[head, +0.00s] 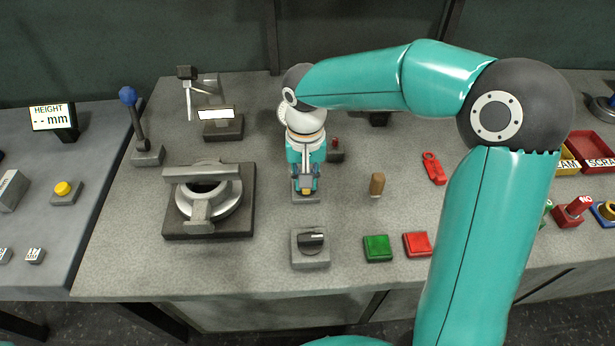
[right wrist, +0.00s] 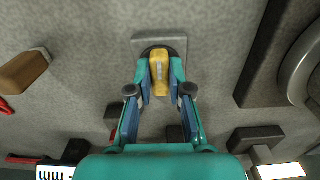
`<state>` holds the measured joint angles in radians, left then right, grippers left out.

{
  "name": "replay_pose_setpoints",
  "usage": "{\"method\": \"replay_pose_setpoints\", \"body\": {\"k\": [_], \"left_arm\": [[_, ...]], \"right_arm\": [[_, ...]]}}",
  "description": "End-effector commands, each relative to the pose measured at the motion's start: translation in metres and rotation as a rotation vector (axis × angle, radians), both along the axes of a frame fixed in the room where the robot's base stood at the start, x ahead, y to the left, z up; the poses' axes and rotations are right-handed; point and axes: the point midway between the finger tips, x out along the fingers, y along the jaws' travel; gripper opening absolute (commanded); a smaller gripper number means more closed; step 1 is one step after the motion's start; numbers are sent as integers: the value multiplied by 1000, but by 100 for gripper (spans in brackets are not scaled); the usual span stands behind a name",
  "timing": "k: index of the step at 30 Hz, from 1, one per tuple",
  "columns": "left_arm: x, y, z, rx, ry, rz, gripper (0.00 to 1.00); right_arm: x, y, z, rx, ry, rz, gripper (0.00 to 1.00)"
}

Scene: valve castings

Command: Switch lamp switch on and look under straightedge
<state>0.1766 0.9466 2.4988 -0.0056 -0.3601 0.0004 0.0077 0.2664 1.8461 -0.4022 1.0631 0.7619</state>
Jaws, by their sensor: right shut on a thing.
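My right gripper (head: 305,187) is shut on a yellow knob (right wrist: 159,75) that stands on a small grey base plate (right wrist: 178,45); I take it to be the lamp switch. The knob also shows below the fingers in the head view (head: 306,192). The straightedge (head: 188,174), a grey bar, lies across the top of a round metal valve casting (head: 233,200) on a dark plate (head: 240,228), left of the gripper. The gap under it is not clearly visible from here. My left gripper is not in view.
A black rotary knob (head: 310,241) on a grey box, a green button (head: 377,247) and a red button (head: 416,244) stand near the front edge. A wooden peg (head: 377,185) stands to the right. A blue-topped lever (head: 129,97) is at the left.

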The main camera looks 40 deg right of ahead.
Motion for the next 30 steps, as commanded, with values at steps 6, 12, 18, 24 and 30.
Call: {"method": "replay_pose_setpoints", "body": {"k": [6, 12, 18, 24, 30], "left_arm": [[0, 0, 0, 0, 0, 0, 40], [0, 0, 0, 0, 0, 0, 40], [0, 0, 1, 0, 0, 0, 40], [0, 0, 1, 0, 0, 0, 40], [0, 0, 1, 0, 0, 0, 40]], "right_arm": [[0, -1, 1, -2, -2, -3, 35], [0, -1, 0, -2, -1, -1, 44], [0, -1, 2, -1, -2, -1, 44], [1, 0, 22, -1, -5, 0, 44], [0, 0, 62, -1, -7, 0, 44]]}}
